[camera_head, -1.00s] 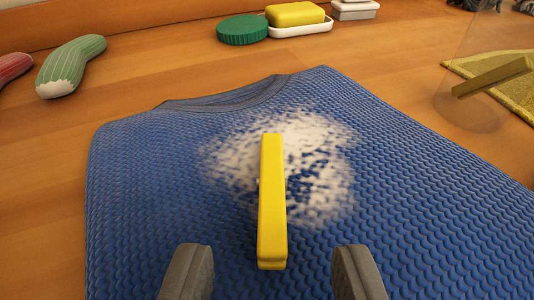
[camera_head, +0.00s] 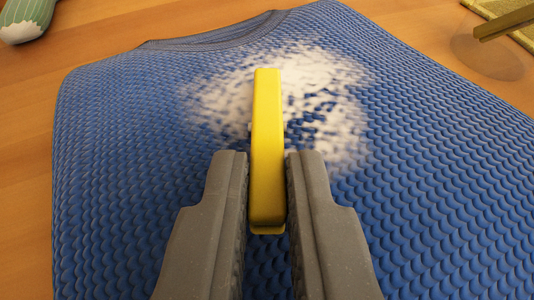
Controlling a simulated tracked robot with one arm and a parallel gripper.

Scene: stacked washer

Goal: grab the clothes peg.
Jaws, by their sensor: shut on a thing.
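The clothes peg (camera_head: 267,140) is a long yellow bar in the middle of the view, over the blue knitted garment (camera_head: 130,180). My gripper (camera_head: 267,185) is shut on the near half of the peg, with one grey finger on each side. The far end of the peg points away from me, over a white powdery patch. I cannot tell whether the peg touches the garment below.
The white patch (camera_head: 335,85) lies on the garment near its neckline. A green striped object (camera_head: 25,18) is at the top left. A clear round item (camera_head: 488,55) and a yellowish mat (camera_head: 500,8) are at the top right. Bare wooden surface (camera_head: 30,130) shows at the left.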

